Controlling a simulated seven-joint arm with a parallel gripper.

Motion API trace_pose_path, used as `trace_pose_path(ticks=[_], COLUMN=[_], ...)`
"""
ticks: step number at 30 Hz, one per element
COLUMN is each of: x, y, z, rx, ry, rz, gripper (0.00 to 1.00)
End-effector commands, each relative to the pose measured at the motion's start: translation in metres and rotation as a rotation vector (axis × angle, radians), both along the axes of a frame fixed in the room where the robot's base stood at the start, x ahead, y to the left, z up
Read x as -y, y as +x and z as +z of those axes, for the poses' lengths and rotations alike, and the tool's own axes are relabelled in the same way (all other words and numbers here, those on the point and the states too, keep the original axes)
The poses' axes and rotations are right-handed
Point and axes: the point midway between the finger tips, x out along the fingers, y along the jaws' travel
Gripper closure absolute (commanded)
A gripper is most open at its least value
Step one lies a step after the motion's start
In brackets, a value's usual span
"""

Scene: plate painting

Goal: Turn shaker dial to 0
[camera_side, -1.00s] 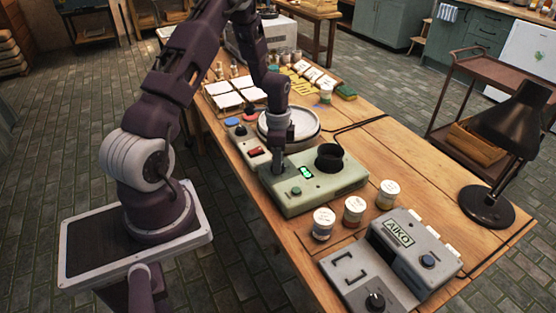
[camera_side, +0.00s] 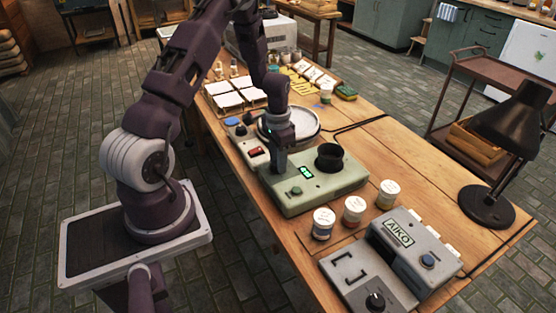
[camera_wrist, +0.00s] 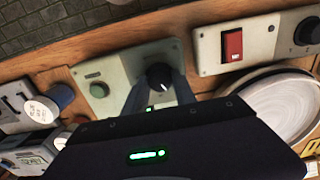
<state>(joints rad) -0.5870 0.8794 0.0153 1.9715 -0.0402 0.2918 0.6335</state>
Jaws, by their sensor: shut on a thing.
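The shaker is a pale green box (camera_side: 325,190) on the wooden table, with a black round cup holder (camera_side: 329,157) and a lit green display (camera_side: 306,172). I cannot read its digits. My gripper (camera_side: 279,168) points down onto the shaker's left back part and hides the dial in the side view. In the wrist view the black dial (camera_wrist: 158,74) sits between the two fingers of my gripper (camera_wrist: 157,86), which are shut on it. A white mark on the dial points toward the lower right of that picture. A green button (camera_wrist: 99,90) is beside the dial.
A panel with a red switch (camera_wrist: 232,45) and a large pale round plate (camera_wrist: 283,105) are close beside the shaker. Several lidded jars, one a white jar (camera_side: 323,224), stand in front. A grey AIKO machine (camera_side: 400,250) and a black lamp (camera_side: 487,207) are at the right.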

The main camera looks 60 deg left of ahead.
Motion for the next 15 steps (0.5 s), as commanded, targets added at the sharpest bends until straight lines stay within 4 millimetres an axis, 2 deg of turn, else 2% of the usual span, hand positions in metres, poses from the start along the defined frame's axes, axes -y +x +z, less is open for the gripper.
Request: trace_pose_path(ticks=[15], x=[-0.0004], y=[0.0009], z=[0.001], rx=[0.003], ry=[0.001], rz=[0.487], gripper=[1.0])
